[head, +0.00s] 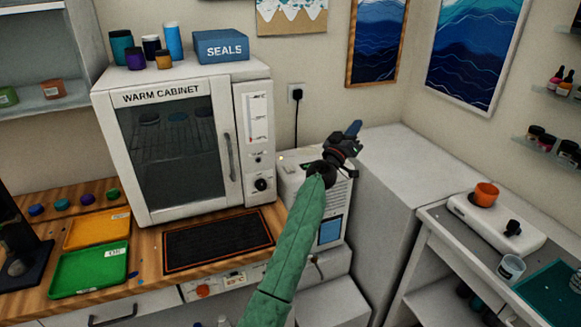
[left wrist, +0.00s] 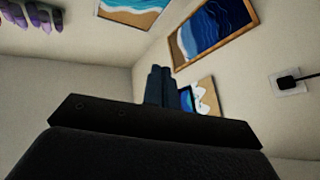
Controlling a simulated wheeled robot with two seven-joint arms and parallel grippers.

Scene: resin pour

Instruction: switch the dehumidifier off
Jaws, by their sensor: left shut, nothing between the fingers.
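The dehumidifier (head: 338,198) appears to be the white unit with a blue window low on its front, standing right of the warm cabinet. My left arm, in a green sleeve, crosses in front and hides much of it. A small yellowish light shows on its top left; the switch cannot be made out. My left gripper (head: 353,129) is above the unit's top, toward the wall, shut and empty. Its closed fingers (left wrist: 160,86) also show in the left wrist view, pointing at the wall and pictures. Whether it touches the unit cannot be told. My right gripper is out of view.
The warm cabinet (head: 180,140) stands close on the left, with a SEALS box (head: 221,46) on top. A wall plug (head: 296,95) has a cord hanging behind the unit. A grey-white counter (head: 400,160) lies to the right, its top clear.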

